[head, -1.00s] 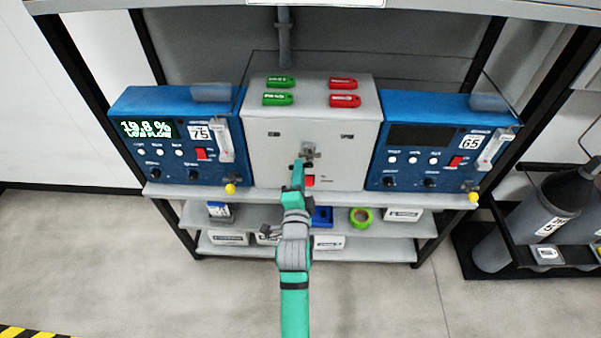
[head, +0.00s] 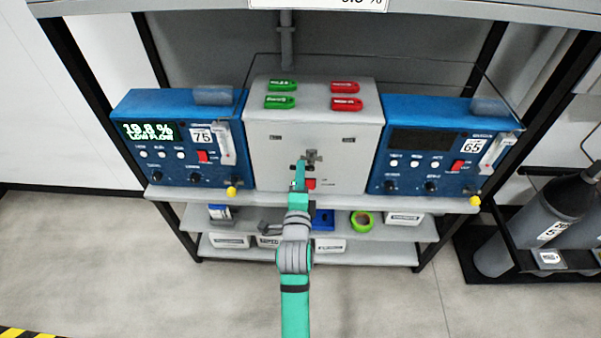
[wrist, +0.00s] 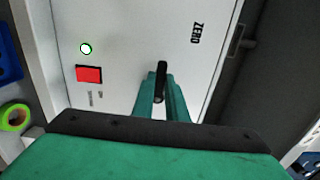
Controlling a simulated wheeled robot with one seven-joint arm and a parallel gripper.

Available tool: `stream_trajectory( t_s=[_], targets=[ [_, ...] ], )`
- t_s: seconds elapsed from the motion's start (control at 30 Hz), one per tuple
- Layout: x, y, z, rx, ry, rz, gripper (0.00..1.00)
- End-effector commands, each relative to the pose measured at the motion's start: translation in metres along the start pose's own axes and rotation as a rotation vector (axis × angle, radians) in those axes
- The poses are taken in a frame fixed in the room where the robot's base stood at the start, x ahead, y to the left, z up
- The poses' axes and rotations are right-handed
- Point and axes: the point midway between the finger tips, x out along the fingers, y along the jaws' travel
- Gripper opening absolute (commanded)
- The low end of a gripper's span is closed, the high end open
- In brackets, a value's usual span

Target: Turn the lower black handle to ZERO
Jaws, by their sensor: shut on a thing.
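The black handle (wrist: 162,72) is on the front of the light grey box (head: 262,160). In the wrist view it shows as a short dark bar, its free end toward the top of the picture. My gripper (wrist: 160,88) has its green fingers on both sides of the handle and is shut on it. In the head view my gripper (head: 298,168) is at the box front, just left of dark fittings (head: 313,156); it hides part of the handle there. The ZERO label (wrist: 196,33) is on the same panel, up and right of the handle in the wrist view.
A red switch (wrist: 89,74) and a small round green-rimmed indicator (wrist: 86,48) are on the panel near the handle. Blue analysers (head: 180,105) and (head: 425,105) flank the box. Green and red tags lie on its top. The floor in front is clear.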

Motion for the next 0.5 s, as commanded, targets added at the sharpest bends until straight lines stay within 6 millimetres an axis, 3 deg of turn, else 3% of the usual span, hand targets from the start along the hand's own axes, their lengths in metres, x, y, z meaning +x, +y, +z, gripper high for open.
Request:
stream_trajectory(
  t_s=[0.03, 0.07, 0.13, 0.5],
  targets=[
    [-0.0001, 0.0001, -0.0025, 0.001, 0.004, 0.000, 0.00],
    [-0.0001, 0.0001, -0.0025, 0.001, 0.004, 0.000, 0.17],
    [-0.0001, 0.0001, -0.0024, 0.000, 0.004, 0.000, 0.31],
    [-0.0035, 0.0005, -0.0007, 0.000, 0.001, 0.001, 0.31]
  ],
)
